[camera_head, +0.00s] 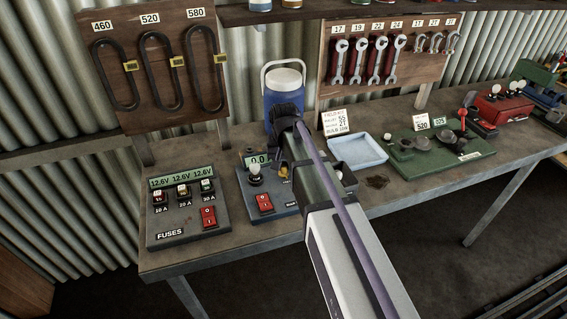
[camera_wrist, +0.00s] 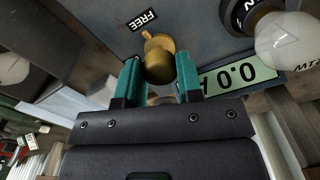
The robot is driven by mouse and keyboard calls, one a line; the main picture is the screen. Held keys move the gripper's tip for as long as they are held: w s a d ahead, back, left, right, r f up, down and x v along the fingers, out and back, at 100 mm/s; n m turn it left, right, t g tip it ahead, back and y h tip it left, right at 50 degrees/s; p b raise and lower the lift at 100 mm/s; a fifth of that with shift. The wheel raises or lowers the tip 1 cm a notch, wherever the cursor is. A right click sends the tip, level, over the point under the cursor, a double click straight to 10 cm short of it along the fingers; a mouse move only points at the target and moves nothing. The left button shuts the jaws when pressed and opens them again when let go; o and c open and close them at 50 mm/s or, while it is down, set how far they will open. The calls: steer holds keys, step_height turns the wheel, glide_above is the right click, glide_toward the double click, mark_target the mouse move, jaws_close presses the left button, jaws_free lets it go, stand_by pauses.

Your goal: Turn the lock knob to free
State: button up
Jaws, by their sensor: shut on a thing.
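The brass lock knob (camera_wrist: 158,62) sits on the blue-grey panel (camera_wrist: 190,25) of the meter box. Its small pointer is directed toward the white-on-black FREE label (camera_wrist: 141,20). My gripper (camera_wrist: 160,78) is shut on the knob, with a teal fingertip on each side. In the head view, a bit of brass (camera_head: 284,173) shows beside my arm on the blue box (camera_head: 291,209). My arm hides much of that box and the fingertips there. No second position label is visible.
Beside the knob are the 0.0 display (camera_wrist: 238,77) and a white bulb (camera_wrist: 288,42). The fuse box (camera_head: 187,235) with its red switch stands left, a blue jug (camera_head: 283,98) behind. A pale blue tray (camera_head: 357,152) and green fixture (camera_head: 440,148) lie right.

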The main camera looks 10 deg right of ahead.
mark_target(284, 164)
steer(key=shift+m, duration=0.6)
steer(key=o, duration=0.9)
step_height(284, 164, up, 11)
steer(key=p, duration=1.1)
steer(key=shift+f, duration=0.15)
